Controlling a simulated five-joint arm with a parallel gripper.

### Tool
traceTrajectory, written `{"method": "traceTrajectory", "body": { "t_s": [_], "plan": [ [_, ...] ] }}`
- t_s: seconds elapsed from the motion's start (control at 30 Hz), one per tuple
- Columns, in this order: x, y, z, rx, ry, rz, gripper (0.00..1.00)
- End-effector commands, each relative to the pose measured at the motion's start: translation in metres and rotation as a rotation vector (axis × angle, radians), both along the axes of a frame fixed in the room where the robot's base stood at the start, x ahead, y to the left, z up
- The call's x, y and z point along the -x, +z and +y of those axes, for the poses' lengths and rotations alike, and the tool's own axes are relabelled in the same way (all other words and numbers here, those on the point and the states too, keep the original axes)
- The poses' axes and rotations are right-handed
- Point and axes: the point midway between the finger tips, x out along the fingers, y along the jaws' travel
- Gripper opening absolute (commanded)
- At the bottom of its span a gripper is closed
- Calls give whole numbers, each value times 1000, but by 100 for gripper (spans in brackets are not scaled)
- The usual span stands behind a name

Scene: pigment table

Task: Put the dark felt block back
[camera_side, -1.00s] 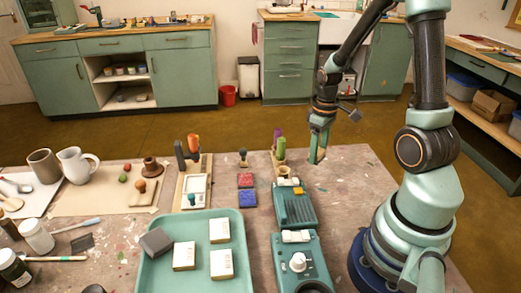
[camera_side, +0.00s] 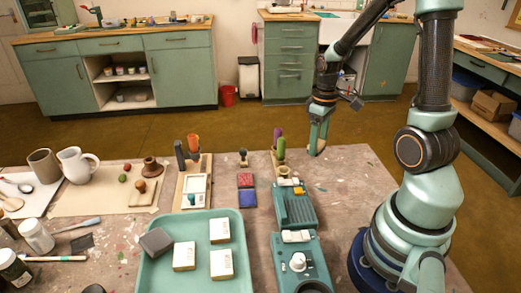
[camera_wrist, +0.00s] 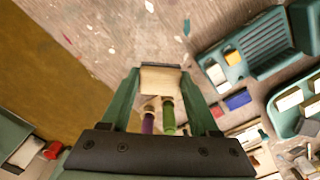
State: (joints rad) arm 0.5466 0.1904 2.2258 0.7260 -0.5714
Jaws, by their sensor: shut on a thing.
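My gripper (camera_wrist: 160,80) is shut on a pale block with a dark edge (camera_wrist: 160,82), held over the far right part of the table. In the side view my gripper (camera_side: 318,147) is upright behind the right-hand wooden stand, and the block is mostly hidden by the fingers. I cannot tell surely whether the held block is the felt one. A dark upright block (camera_side: 180,153) stands at the left wooden stand (camera_side: 194,195). A dark grey block (camera_side: 156,241) lies in the green tray (camera_side: 150,279).
Purple and green cylinders (camera_side: 281,148) stand in the right-hand stand, close to my gripper; the green one (camera_wrist: 167,117) shows between the fingers. Several white blocks (camera_side: 221,264) lie in the tray. Teal devices (camera_side: 294,207) stand to its right. The table right of them is clear.

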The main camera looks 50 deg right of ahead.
Motion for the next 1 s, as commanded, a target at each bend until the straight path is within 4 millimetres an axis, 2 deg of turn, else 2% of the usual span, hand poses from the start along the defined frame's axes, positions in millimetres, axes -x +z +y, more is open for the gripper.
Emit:
{"method": "traceTrajectory", "body": {
  "t_s": [0.17,0.33,0.47,0.6,0.8,0.93,1.0],
  "plan": [
    [-18,20,36,4,171,-6,1],
    [-31,49,97,4,444,-8,1],
    [-31,71,145,3,658,-7,1],
    [-22,92,190,2,869,-6,1],
    [-5,112,231,1,1078,-4,1],
    [1,117,242,0,1141,-2,1],
    [3,114,245,0,1154,1,1]
  ]
}}
